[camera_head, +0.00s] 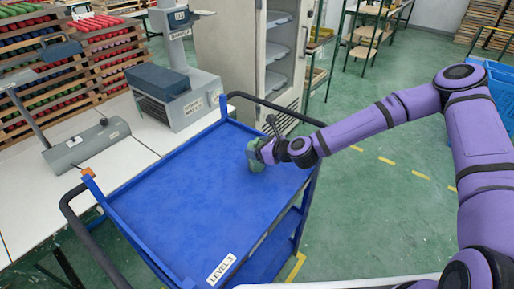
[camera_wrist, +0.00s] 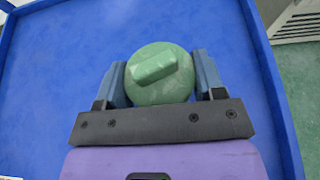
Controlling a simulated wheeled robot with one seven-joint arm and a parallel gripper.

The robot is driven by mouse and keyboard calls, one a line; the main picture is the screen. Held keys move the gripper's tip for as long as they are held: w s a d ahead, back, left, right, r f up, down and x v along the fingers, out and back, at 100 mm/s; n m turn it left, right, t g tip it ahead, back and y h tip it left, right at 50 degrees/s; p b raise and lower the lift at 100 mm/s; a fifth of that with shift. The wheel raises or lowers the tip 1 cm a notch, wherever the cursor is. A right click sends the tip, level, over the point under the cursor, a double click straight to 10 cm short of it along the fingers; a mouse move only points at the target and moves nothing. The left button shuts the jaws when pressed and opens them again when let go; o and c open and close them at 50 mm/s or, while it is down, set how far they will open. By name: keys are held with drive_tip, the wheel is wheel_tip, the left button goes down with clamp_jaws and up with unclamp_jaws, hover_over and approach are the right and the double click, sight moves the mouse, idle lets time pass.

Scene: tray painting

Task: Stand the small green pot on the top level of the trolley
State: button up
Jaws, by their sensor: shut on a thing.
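The small green pot (camera_wrist: 160,73) sits between the two fingers of my gripper (camera_wrist: 160,82) in the wrist view, with its bar-shaped knob facing the camera. My gripper is shut on it from both sides. In the head view the pot (camera_head: 256,158) is at the end of my arm, over the far right part of the trolley's blue top level (camera_head: 190,200). The pot looks upright and at or very near the blue surface; I cannot tell if its base touches. My gripper (camera_head: 258,150) partly hides it.
The top level is otherwise empty, with a raised blue rim and a label (camera_head: 221,269) on its near edge. A white table (camera_head: 125,125) with grey machines stands to the left. An open white cabinet (camera_head: 283,60) stands behind. Green floor (camera_head: 370,210) is clear on the right.

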drive_tip(key=o, duration=1.6)
drive_tip(key=shift+f, duration=0.1)
drive_tip(key=shift+s+d+r, duration=0.15)
drive_tip(key=shift+r, duration=0.05)
drive_tip(key=v, duration=1.1)
drive_tip(key=shift+s+d+r, duration=0.1)
drive_tip(key=shift+s+d, duration=0.1)
